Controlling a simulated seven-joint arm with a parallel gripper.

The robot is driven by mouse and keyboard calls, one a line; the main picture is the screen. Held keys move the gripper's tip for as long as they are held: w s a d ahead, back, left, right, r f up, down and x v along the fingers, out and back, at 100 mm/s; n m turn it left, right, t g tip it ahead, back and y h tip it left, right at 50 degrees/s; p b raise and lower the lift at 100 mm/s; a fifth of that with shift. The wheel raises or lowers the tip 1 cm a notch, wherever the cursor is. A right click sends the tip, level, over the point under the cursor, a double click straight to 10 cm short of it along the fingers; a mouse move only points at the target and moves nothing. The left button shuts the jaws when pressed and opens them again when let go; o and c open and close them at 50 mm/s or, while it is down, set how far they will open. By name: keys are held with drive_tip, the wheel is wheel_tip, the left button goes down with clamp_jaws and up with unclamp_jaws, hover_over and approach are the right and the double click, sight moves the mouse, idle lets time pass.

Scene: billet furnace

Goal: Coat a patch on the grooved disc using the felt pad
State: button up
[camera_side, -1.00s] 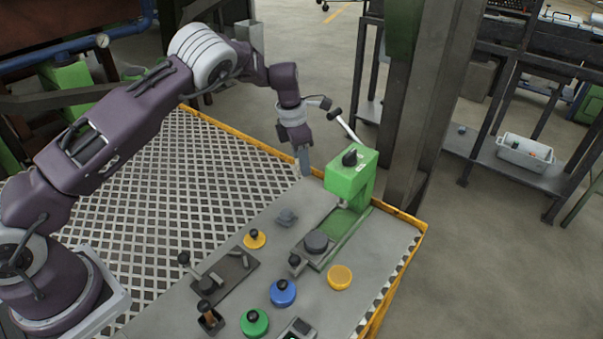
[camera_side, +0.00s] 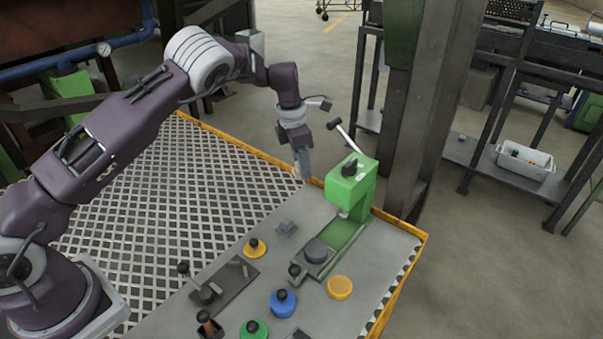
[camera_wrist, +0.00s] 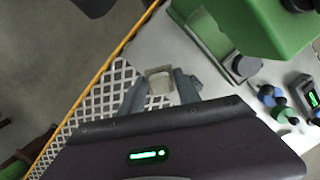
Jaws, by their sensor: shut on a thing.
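My gripper (camera_side: 303,170) points down over the far edge of the worktop, left of the green press. In the wrist view my gripper (camera_wrist: 160,92) is shut on a small pale block (camera_wrist: 159,81), which looks like the felt pad. In the side view the pad is mostly hidden by the fingers. A dark grey round disc (camera_side: 316,250) lies on the plate in front of the green press and looks like the grooved disc; its grooves are too small to make out. It also shows partly in the wrist view (camera_wrist: 245,67). My gripper is well apart from the disc.
The green press (camera_side: 350,185) with a lever stands right of my gripper. Yellow (camera_side: 255,248), blue (camera_side: 282,302) and green (camera_side: 254,330) knobbed pieces, an orange-yellow round dish (camera_side: 340,287) and a small grey piece (camera_side: 286,227) lie on the worktop. A yellow rim (camera_side: 408,228) edges it.

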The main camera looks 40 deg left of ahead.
wheel_tip(320, 180, up, 16)
drive_tip(key=m+g, duration=0.1)
drive_tip(key=m, duration=0.8)
hover_over(342, 286)
wheel_tip(342, 286, down, 19)
drive_tip(key=shift+h, duration=0.4)
drive_tip(key=shift+a+f, duration=0.15)
drive_tip(key=shift+f, duration=1.4)
drive_tip(key=shift+a+f, duration=0.1)
drive_tip(key=shift+f, duration=1.45)
drive_tip(key=shift+f, duration=0.55)
wheel_tip(342, 286, up, 7)
